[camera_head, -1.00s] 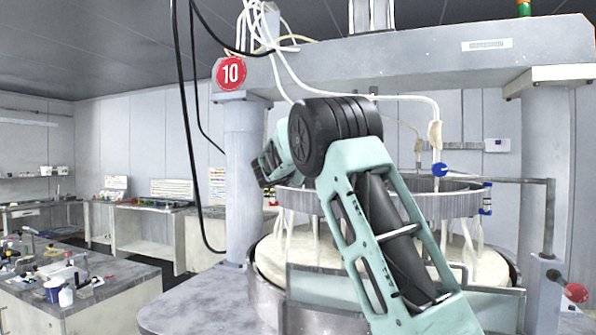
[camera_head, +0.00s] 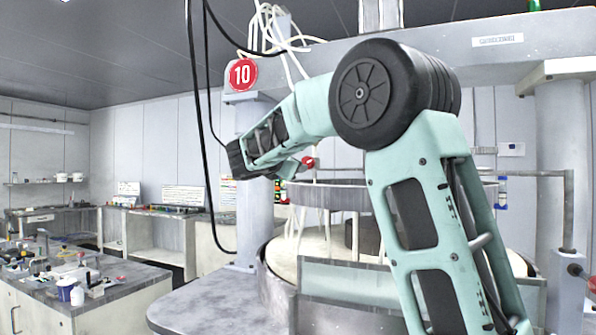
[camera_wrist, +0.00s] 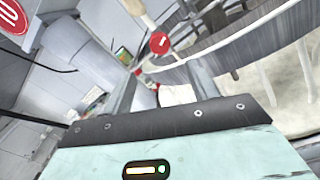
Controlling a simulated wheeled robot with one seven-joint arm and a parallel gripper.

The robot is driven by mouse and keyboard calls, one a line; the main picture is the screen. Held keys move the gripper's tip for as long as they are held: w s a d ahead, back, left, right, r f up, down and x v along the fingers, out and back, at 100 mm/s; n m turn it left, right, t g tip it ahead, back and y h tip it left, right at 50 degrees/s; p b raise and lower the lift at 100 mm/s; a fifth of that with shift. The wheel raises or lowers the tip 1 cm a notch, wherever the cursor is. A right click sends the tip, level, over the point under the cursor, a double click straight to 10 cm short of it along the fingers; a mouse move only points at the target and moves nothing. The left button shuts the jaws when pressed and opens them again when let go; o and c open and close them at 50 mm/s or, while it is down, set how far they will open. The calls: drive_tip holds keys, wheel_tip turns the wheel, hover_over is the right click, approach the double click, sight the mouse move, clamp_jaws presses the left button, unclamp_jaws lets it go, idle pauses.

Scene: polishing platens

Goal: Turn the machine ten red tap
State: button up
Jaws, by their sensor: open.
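Machine ten carries a round red sign (camera_head: 243,74) with a white 10 on its left column; part of it also shows in the wrist view (camera_wrist: 12,15). A red round tap (camera_wrist: 159,43) on a pale stem is in the wrist view, beyond and between my fingers, apart from them. In the head view the red tap (camera_head: 308,163) shows small beside my wrist, above the ring. My gripper (camera_wrist: 161,78) is open with nothing between its fingers. In the head view the fingers are mostly hidden by my wrist.
The machine's metal ring (camera_head: 335,196) stands above a pale platen, partly hidden by my arm. Black cables (camera_head: 197,130) hang left of the column. A cluttered bench (camera_head: 125,290) stands at the left.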

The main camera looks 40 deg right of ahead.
drive_tip(key=shift+v, duration=1.2)
drive_tip(key=s+a+f+m+g+y, duration=0.1)
drive_tip(key=s+a+f+y, duration=0.3)
drive_tip(key=a+f, duration=0.65)
drive_tip(key=s+a+f+m+y, duration=0.1)
drive_tip(key=s+a+f+y, duration=0.1)
drive_tip(key=a+f+y, duration=0.65)
drive_tip(key=s+a+f+m+g+y, duration=0.1)
drive_tip(key=s+a+f+m+g, duration=0.1)
drive_tip(key=s+a+f, duration=0.4)
drive_tip(key=s+a+f+m+g+y, duration=0.2)
drive_tip(key=s+a+f, duration=0.5)
drive_tip(key=s, duration=0.5)
drive_tip(key=s+a+f+m+g+y, duration=0.1)
drive_tip(key=s+a+f+m+g, duration=0.1)
drive_tip(key=s+a+f, duration=0.4)
drive_tip(key=s+a+m, duration=0.1)
drive_tip(key=s, duration=0.3)
drive_tip(key=shift+a+f+m+y, duration=0.3)
drive_tip(key=shift+a+y, duration=0.05)
drive_tip(key=shift+s, duration=0.1)
